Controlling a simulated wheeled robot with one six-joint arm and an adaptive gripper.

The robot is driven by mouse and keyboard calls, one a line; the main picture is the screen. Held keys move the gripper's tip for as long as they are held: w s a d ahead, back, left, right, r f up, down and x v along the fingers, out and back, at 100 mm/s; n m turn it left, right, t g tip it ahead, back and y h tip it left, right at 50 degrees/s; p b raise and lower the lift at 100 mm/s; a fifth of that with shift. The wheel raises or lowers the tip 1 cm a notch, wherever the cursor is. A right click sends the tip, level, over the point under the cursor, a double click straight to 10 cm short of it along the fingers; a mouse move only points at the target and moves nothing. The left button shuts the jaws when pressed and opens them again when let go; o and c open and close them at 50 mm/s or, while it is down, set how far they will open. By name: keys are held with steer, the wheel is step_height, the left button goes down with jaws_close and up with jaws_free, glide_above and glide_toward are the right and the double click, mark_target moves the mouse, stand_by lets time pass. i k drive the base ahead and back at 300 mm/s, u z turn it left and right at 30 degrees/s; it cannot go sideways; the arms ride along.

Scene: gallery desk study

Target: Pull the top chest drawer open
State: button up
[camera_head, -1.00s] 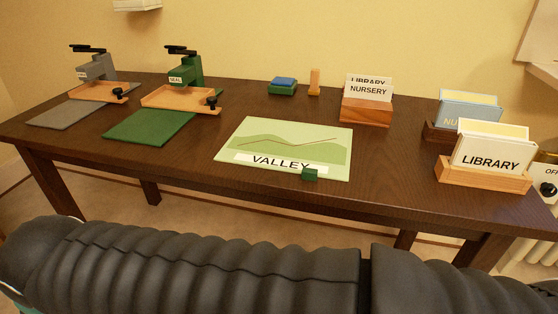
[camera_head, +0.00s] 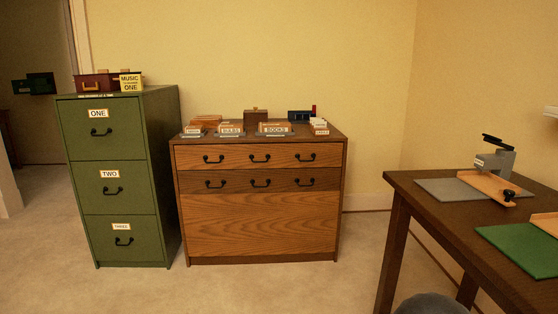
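The wooden chest (camera_head: 262,225) stands against the far wall in the middle of the head view. Its top drawer (camera_head: 234,158) is a light wood front with several dark handles, among them a middle handle (camera_head: 259,158). It looks shut, flush with the front. A darker drawer (camera_head: 280,181) with similar handles sits just below it. My gripper is not in view. A dark rounded piece at the bottom edge may be part of my arm.
A green filing cabinet (camera_head: 121,180) with three drawers stands left of the chest. Card boxes (camera_head: 275,129) stand on the chest top. The carpet (camera_head: 270,288) before the chest is clear.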

mark_target(295, 155)
steer(key=i, duration=2.7)
steer(key=u, duration=0.15)
